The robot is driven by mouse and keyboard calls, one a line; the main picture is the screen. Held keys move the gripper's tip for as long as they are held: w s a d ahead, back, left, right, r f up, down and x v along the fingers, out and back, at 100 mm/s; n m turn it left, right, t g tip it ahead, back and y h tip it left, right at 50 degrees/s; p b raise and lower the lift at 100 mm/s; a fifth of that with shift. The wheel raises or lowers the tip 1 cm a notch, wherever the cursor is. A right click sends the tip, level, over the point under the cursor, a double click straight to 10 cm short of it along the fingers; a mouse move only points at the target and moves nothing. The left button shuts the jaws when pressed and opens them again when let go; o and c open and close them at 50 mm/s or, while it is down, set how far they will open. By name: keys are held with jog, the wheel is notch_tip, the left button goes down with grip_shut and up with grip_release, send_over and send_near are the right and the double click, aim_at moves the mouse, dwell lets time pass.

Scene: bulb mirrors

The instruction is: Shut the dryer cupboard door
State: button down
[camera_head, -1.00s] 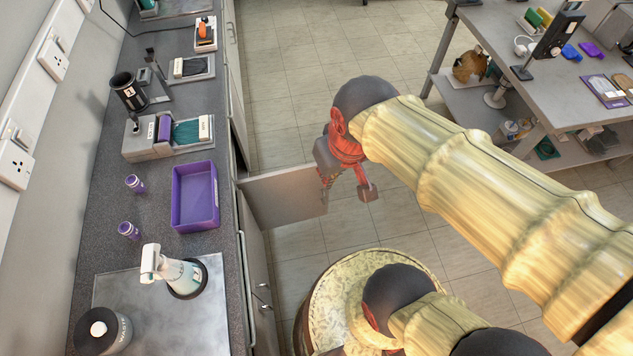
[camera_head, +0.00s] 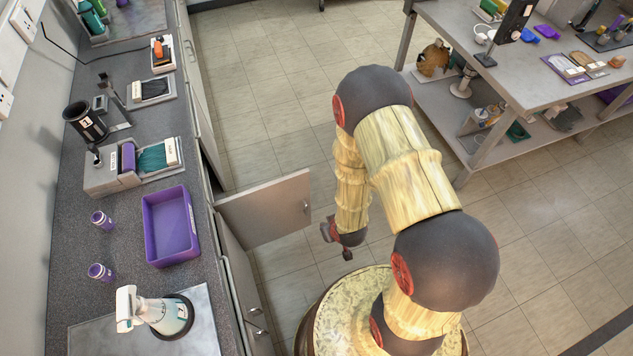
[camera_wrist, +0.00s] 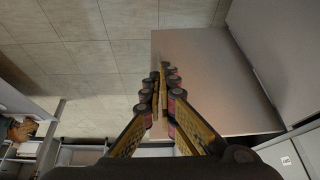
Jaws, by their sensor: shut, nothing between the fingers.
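The dryer cupboard door (camera_head: 265,208) stands open under the left bench, sticking out into the aisle with a small handle near its free edge. In the wrist view the door (camera_wrist: 210,75) is a broad grey panel beyond the fingers. My gripper (camera_head: 336,242) is to the right of the door's free edge in the head view, apart from it and lower in the picture. In the wrist view my gripper (camera_wrist: 161,85) has its fingertips together with nothing between them. The inside of the cupboard is mostly hidden.
The left bench (camera_head: 130,215) carries a purple tray (camera_head: 171,227), small purple-labelled jars, a white-topped bottle and instruments. Closed cupboard fronts (camera_head: 240,290) lie nearer. A grey table (camera_head: 480,50) with a lower shelf stands at the right. The tiled floor (camera_head: 275,100) between is clear.

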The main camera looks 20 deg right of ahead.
jog(key=w+r+t, duration=0.4)
jog(key=w+r, duration=0.2)
jog(key=w, duration=0.2)
jog(key=b, duration=0.5)
send_near(303, 179)
jog(key=x, duration=0.5)
jog(key=shift+s+a+f, duration=0.1)
jog(key=shift+s+f, duration=0.05)
